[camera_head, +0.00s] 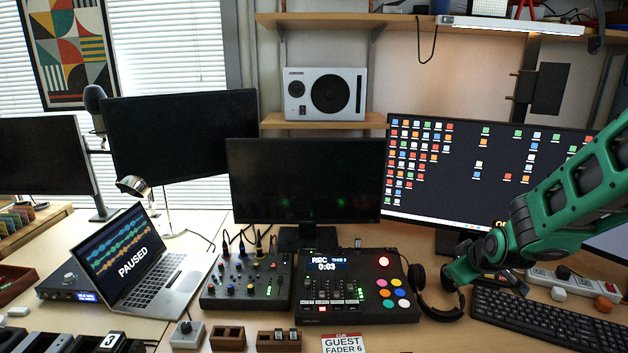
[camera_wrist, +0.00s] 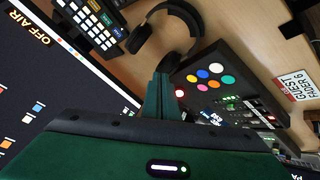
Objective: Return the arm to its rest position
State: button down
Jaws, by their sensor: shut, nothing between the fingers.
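My green arm (camera_head: 575,205) reaches in from the right in the head view. My gripper (camera_head: 452,276) is at its lower left end, above the desk between the mixing console and the black keyboard. In the wrist view my gripper (camera_wrist: 162,78) shows its dark green fingers together, with nothing between them. The headphones (camera_head: 436,298) lie just below and beside it in the head view; I cannot tell the exact gap. They also show in the wrist view (camera_wrist: 165,30).
The recording console (camera_head: 345,312), reading REC 0:03, stands left of the gripper. The keyboard (camera_head: 550,318) and a power strip (camera_head: 572,283) are at the right. A large monitor (camera_head: 440,190) stands behind. A laptop (camera_head: 140,262) reads PAUSED; a GUEST FADER 6 card (camera_head: 343,343) lies in front.

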jog(key=s+d+r+m+g, duration=0.1)
jog(key=s+r+m+g, duration=0.1)
jog(key=s, duration=0.9)
jog(key=s+d+r+m+g, duration=0.1)
jog(key=s+m+g, duration=0.3)
jog(key=s, duration=0.8)
jog(key=s+d+r+m+g, duration=0.2)
jog(key=s+m, duration=0.4)
jog(key=s, duration=0.6)
jog(key=shift+d+r+g+y, duration=0.3)
jog(key=shift+d+r+g, duration=0.1)
jog(key=shift+d, duration=0.25)
jog(key=shift+w+f, duration=0.3)
jog(key=shift+w, duration=0.35)
